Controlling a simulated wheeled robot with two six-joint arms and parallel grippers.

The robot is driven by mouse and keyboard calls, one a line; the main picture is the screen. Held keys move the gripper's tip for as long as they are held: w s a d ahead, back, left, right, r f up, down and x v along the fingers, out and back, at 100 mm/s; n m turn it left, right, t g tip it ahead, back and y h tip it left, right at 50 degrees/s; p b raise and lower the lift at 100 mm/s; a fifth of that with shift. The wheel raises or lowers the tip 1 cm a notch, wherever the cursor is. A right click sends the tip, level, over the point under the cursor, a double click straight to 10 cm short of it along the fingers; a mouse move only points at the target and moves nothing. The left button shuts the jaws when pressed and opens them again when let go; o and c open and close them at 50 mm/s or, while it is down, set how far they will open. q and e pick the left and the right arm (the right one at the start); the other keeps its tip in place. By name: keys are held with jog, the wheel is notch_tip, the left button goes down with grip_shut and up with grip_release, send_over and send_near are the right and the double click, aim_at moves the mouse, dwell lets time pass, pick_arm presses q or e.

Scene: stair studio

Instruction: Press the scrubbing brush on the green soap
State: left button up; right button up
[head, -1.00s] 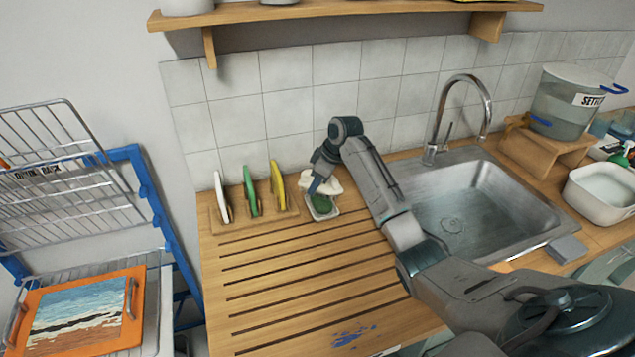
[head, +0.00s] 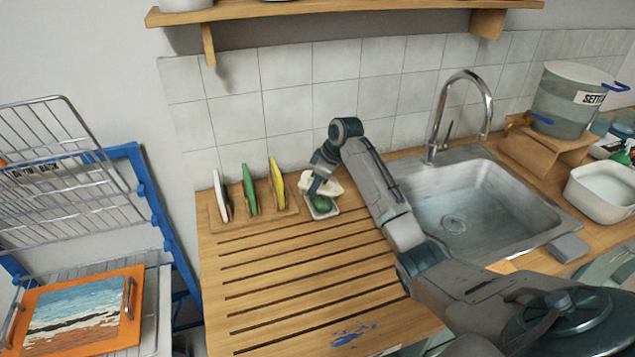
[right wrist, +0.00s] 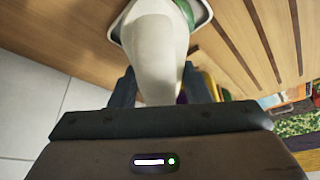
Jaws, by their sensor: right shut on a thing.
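The green soap (head: 321,204) lies in a small white dish (head: 322,214) at the back of the slatted wooden drainboard, near the tiled wall. My right gripper (head: 322,183) is above the dish, shut on a pale cream scrubbing brush (head: 336,187). In the right wrist view the brush (right wrist: 153,40) sits between the fingers and reaches down over the dish (right wrist: 203,14). A bit of green soap (right wrist: 184,10) shows beside it. The brush covers most of the soap there, and I cannot tell whether the two touch. My left gripper is not in view.
A steel sink (head: 490,205) with a tap (head: 462,90) is to the right. A blue-framed wire rack (head: 150,185) stands left of the counter.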

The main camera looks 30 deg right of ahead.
jog(key=shift+f, duration=0.4)
jog(key=shift+f+p, duration=0.15)
jog(key=shift+p, duration=0.25)
dwell(2.2)
notch_tip(320, 180, up, 7)
jog(key=p, duration=0.7)
dwell(0.5)
